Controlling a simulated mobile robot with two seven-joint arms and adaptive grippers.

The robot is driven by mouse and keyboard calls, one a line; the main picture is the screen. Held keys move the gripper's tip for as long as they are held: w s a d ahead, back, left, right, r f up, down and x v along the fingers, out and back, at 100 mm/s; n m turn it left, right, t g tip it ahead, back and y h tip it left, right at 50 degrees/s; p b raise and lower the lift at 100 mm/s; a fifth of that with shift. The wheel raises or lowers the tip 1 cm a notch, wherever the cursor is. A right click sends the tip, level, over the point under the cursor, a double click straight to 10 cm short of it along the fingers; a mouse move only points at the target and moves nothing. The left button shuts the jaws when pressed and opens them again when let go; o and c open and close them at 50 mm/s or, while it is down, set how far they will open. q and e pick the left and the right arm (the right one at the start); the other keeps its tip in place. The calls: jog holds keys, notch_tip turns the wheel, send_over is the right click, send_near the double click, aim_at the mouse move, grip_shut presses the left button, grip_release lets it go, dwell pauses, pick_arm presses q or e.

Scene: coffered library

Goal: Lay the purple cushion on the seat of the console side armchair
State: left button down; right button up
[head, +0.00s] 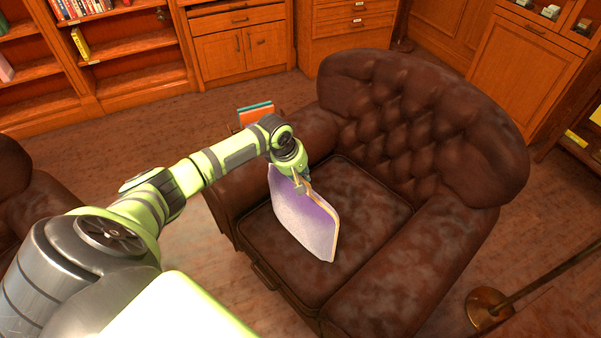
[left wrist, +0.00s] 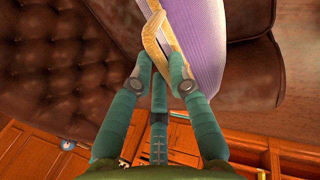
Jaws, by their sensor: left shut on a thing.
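The purple cushion (head: 304,217) hangs tilted on its edge over the seat of the brown tufted leather armchair (head: 372,205). My left gripper (head: 300,183) is shut on the cushion's upper edge, which has a tan border. In the left wrist view the fingers (left wrist: 160,75) close on that border, and the purple face of the cushion (left wrist: 200,40) extends beyond them. The cushion's lower corner is close to the seat; I cannot tell whether it touches. My right gripper is not in view.
A second brown leather seat (head: 20,185) shows at the left edge. Books (head: 256,113) lie behind the armchair's left arm. A brass floor-stand base (head: 487,308) stands at the lower right. Wooden shelves and cabinets (head: 240,50) line the back. Wooden floor is free between them.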

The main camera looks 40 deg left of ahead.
pick_arm(q)
jog(key=shift+f, duration=0.55)
jog(key=w+d+f, duration=0.1)
jog(key=w+d, duration=0.1)
jog(key=w, duration=0.6)
jog(key=shift+f, duration=0.2)
jog(key=c, duration=1.1)
grip_release()
jog(key=shift+w, duration=0.1)
jog(key=shift+c, duration=1.1)
jog(key=shift+r, duration=0.1)
notch_tip(320, 180, up, 10)
jog(key=p, duration=1)
